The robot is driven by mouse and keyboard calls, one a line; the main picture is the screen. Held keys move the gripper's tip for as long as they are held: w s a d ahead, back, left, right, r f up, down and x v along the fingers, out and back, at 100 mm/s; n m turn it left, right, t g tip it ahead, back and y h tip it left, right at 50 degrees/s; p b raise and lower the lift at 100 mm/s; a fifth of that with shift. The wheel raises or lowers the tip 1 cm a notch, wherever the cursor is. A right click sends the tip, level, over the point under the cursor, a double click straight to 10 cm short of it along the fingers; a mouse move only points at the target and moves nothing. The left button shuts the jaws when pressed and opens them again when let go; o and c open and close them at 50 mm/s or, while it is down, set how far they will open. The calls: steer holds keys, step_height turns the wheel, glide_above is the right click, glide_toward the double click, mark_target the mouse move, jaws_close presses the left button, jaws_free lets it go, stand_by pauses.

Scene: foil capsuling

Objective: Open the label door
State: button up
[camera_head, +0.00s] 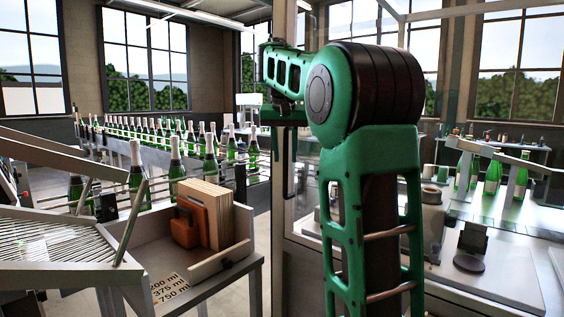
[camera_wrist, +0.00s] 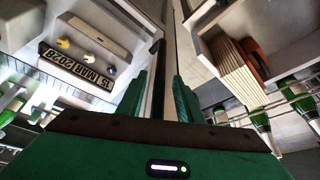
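The label door appears to be the framed clear panel of the machine cabinet, with a pale lower edge (camera_head: 305,247) in the head view. A dark upright bar handle (camera_head: 290,178) stands at its left side. In the wrist view the handle (camera_wrist: 158,75) runs between the two green fingers of my gripper (camera_wrist: 160,88). The fingers are apart, with a gap showing on each side of the bar, so no grip on it shows.
A bench tray (camera_head: 150,258) with an orange holder (camera_head: 190,222) and brown boards (camera_head: 212,212) stands left of the door. Bottles (camera_head: 137,165) line a conveyor behind it. A date plate (camera_wrist: 75,63) shows inside the cabinet.

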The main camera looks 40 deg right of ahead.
steer(key=shift+x, duration=1.05)
steer(key=shift+c, duration=0.6)
jaws_close()
